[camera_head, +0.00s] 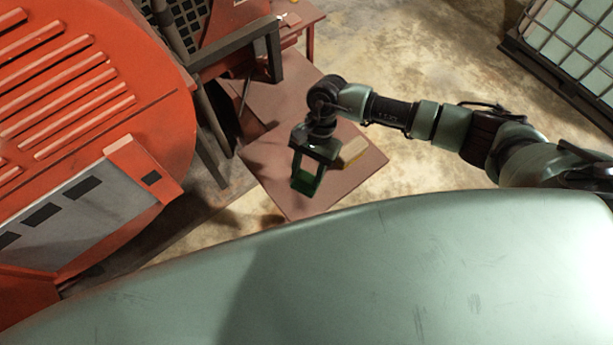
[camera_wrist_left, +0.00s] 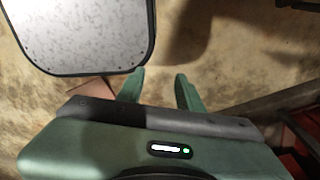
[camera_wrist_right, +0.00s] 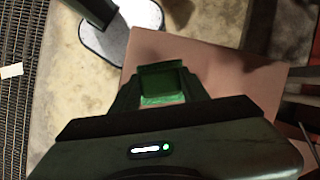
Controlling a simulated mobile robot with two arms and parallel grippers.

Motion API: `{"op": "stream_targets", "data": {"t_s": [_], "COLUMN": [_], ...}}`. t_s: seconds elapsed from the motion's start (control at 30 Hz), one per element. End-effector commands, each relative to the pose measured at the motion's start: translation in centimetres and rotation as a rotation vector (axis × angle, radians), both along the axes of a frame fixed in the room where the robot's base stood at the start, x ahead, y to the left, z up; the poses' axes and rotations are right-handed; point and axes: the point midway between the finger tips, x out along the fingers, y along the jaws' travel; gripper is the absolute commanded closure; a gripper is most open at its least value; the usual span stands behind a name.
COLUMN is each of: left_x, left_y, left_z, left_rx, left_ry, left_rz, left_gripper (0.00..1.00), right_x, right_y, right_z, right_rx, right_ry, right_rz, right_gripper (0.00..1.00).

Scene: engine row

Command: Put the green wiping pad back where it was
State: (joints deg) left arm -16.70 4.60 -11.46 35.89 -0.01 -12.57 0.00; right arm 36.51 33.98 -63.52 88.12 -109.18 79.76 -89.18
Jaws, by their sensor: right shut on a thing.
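The green wiping pad (camera_head: 305,183) is between the fingertips of my right gripper (camera_head: 307,174), which is shut on it over the reddish-brown table (camera_head: 275,190). The pad (camera_wrist_right: 162,84) also shows between the fingers in the right wrist view, with the tabletop (camera_wrist_right: 225,75) beneath. I cannot tell whether the pad touches the tabletop. My left gripper (camera_wrist_left: 161,88) shows in the left wrist view, its fingers apart with nothing between them, above the floor. The left arm is not seen in the head view.
A large orange-red machine (camera_head: 90,130) stands at the left, with a dark frame (camera_head: 240,60) beside the table. A caged container (camera_head: 575,45) stands at the upper right. Floor is open between.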

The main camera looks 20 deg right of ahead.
Motion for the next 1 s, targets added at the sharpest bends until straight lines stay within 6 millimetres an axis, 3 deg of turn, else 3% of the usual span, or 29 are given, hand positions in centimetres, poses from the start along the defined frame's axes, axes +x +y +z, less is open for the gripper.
{"op": "stream_targets", "data": {"t_s": [0.27, 0.63, 0.67, 0.73, 1.0], "left_x": [-0.6, -1.2, -1.2, -1.2, -1.2], "left_y": [0.0, 0.1, 0.1, 0.1, 0.1], "left_z": [0.9, 0.4, 0.4, 0.5, 0.5], "left_rx": [0.001, 0.002, 0.002, 0.002, 0.002], "left_ry": [0.007, 0.017, 0.017, 0.017, 0.017], "left_rz": [0.000, 0.000, 0.000, 0.000, 0.000], "left_gripper": [0.64, 0.64, 0.64, 0.64, 0.64], "right_x": [-0.1, 0.0, 0.0, 0.0, -0.1], "right_y": [0.0, 0.0, 0.0, 0.0, 0.0], "right_z": [-3.4, -4.0, -3.9, -3.8, -3.8], "right_rx": [-0.001, 0.000, -0.001, -0.001, -0.001], "right_ry": [0.002, 0.000, 0.001, 0.001, 0.001], "right_rz": [0.000, 0.001, 0.000, 0.000, 0.000], "right_gripper": [0.99, 0.99, 0.53, 0.34, 0.34]}}
